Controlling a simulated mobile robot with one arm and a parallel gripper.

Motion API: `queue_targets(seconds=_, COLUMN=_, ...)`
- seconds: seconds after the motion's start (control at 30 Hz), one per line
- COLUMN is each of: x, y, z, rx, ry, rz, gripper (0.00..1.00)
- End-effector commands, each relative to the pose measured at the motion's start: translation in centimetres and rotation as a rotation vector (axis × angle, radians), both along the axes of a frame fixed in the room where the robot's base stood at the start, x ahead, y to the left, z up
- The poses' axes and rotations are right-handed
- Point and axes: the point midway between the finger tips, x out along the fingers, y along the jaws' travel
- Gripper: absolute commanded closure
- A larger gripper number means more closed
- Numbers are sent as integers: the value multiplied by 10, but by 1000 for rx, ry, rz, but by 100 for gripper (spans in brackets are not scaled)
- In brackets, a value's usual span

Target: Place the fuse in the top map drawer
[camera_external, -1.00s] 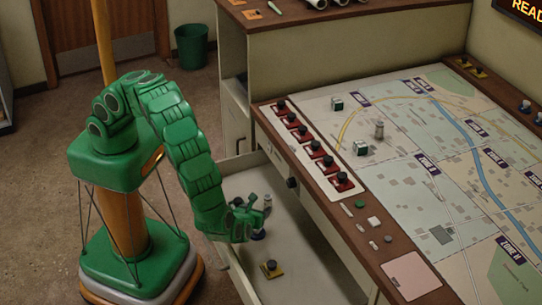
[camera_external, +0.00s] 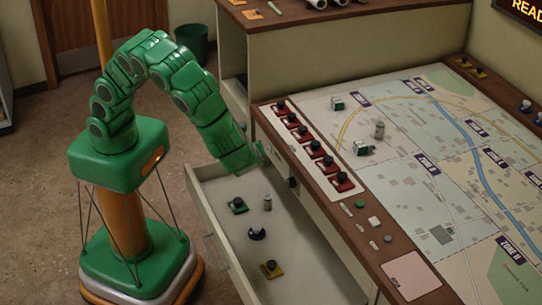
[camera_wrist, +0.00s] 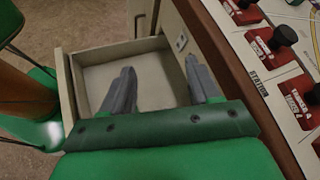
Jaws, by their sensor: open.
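A small grey cylinder that looks like the fuse (camera_external: 267,202) stands upright inside the open drawer (camera_external: 318,262) under the map table. A similar grey cylinder (camera_external: 379,130) stands on the map, so I cannot tell for sure which is the fuse. My gripper (camera_external: 262,156) is raised above the far end of the drawer, close to the table's edge, apart from the cylinder. In the wrist view my gripper (camera_wrist: 159,66) is open and empty, its two grey fingers spread over bare drawer floor (camera_wrist: 150,82).
The drawer also holds a green-based knob (camera_external: 238,205), a dark round piece (camera_external: 257,234) and a yellow-based knob (camera_external: 271,268). A row of red-based switches (camera_external: 315,147) lines the table edge beside my gripper. Green-and-white blocks (camera_external: 361,148) sit on the map.

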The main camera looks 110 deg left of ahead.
Motion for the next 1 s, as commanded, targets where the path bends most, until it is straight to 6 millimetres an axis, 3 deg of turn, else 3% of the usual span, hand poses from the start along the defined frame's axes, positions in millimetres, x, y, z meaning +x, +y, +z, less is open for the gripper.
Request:
queue_targets(seconds=0.1, x=-14, y=3, z=26, rx=-21, ry=-52, rz=66, gripper=39)
queue_targets(seconds=0.4, x=-52, y=3, z=76, rx=-90, ry=-169, rz=227, gripper=39)
queue_targets(seconds=1.0, x=-140, y=-20, z=151, rx=-275, ry=-370, rz=511, gripper=39)
